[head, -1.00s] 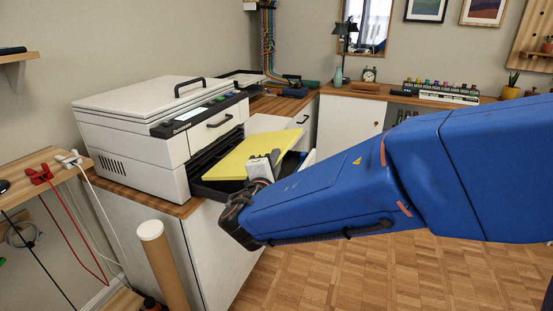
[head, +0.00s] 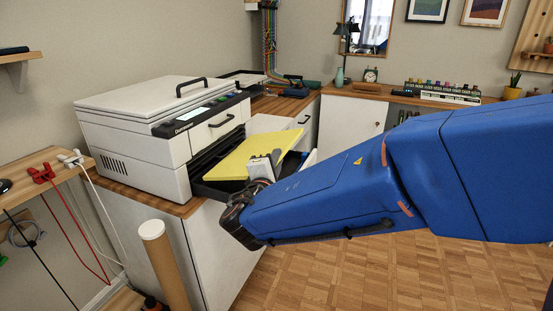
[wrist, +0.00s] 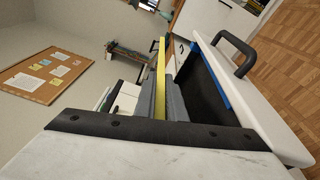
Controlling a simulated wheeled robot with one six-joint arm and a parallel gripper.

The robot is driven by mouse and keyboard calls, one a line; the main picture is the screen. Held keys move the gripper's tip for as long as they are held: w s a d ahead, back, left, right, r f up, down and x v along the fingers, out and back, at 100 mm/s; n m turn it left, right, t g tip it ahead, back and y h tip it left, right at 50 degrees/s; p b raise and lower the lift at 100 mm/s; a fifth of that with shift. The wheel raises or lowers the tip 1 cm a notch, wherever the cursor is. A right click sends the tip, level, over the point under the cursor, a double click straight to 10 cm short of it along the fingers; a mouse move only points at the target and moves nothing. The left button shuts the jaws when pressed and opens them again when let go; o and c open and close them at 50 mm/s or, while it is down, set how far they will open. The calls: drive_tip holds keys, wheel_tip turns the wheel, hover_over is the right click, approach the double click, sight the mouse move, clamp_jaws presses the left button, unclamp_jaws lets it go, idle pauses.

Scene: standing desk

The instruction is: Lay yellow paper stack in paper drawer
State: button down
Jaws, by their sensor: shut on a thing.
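The yellow paper stack (head: 240,158) is a flat bright yellow block, tilted, in front of the printer. It lies over the open paper drawer (head: 208,188), a black tray sticking out of the printer. My gripper (head: 262,166) is shut on the stack's near edge; its grey fingers show against the yellow. In the wrist view the stack (wrist: 160,85) is seen edge-on between the fingers. The drawer's dark inside (wrist: 200,85), with a blue strip and white front, lies just right of it. Whether the stack touches the tray is unclear; my arm hides part of the drawer.
The white printer (head: 160,130) stands on a wood-topped cabinet. A cardboard tube (head: 165,262) stands in front at lower left, and a side shelf with cables (head: 50,165) is at left. A black drawer handle (wrist: 237,55) shows in the wrist view. Parquet floor is open at right.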

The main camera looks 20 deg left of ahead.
drive_tip(key=c, duration=1.7)
unclamp_jaws()
drive_tip(key=f, duration=0.3)
drive_tip(key=shift+d+f+g, duration=0.2)
drive_tip(key=shift+f+g, duration=0.1)
drive_tip(key=shift+f, duration=0.05)
drive_tip(key=shift+c, duration=0.2)
drive_tip(key=shift+s, duration=0.1)
drive_tip(key=s+d+r, duration=0.1)
drive_tip(key=s+r, duration=0.1)
drive_tip(key=s, duration=0.6)
drive_tip(key=s+r, duration=0.2)
drive_tip(key=s, duration=0.7)
drive_tip(key=shift+d, duration=0.4)
